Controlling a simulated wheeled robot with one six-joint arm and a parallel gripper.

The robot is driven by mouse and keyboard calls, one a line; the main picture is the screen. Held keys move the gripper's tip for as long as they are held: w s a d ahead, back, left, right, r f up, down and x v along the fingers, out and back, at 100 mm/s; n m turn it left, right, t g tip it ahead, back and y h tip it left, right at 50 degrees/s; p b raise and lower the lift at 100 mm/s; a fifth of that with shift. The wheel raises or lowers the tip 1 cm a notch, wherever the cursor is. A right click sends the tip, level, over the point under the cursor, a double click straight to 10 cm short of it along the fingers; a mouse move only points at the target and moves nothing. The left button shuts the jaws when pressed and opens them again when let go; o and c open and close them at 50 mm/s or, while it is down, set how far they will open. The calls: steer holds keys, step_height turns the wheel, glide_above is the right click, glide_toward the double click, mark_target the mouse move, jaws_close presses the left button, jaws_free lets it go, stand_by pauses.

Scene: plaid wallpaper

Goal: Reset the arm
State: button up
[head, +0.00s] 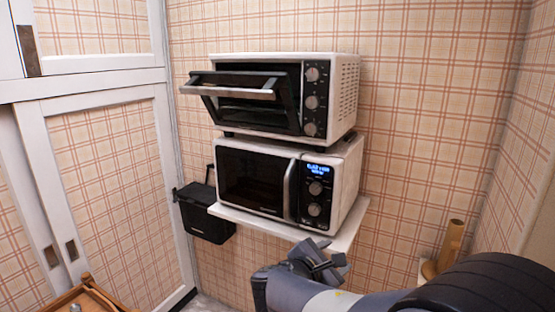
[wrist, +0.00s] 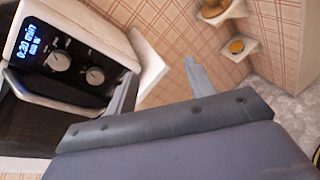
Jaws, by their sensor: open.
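My gripper (head: 328,262) is open and empty at the end of my arm, low and right of centre in the head view. It is in front of the right end of a white shelf (head: 270,228), below the microwave. In the wrist view my gripper (wrist: 160,82) shows two spread fingers with nothing between them. The white microwave (head: 252,180) has a shut door, a lit blue display and two knobs. Its control panel (wrist: 75,55) fills the upper left of the wrist view, close to the left finger.
A toaster oven (head: 343,90) stands on the microwave, its door (head: 235,90) tilted partly open. A black box (head: 205,215) hangs left of the shelf. A brown object (head: 450,245) stands at the right. A wooden tray (head: 85,295) is at lower left, near white plaid-panelled doors (head: 110,160).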

steer(key=s+d+f+m+g+y+p, duration=0.1)
steer(key=s+d+m+g+p, duration=0.15)
steer(key=s+m, duration=0.2)
steer(key=s+d+f+m+g+y+p, duration=0.1)
steer(key=s+d+f+m+g, duration=0.1)
steer(key=s+d+m+g, duration=0.3)
steer(key=s+a+f+m+g+y+p, duration=0.1)
steer(key=s+m+y+p, duration=0.3)
steer(key=s+m, duration=0.7)
steer(key=s+a+f, duration=0.1)
steer(key=s, duration=0.3)
steer(key=shift+s+a+f+y+p, duration=0.2)
steer(key=shift+s+a+y+p, duration=0.15)
steer(key=shift+s+a+y, duration=0.05)
steer(key=shift+f+g, duration=0.1)
steer(key=shift+g, duration=0.15)
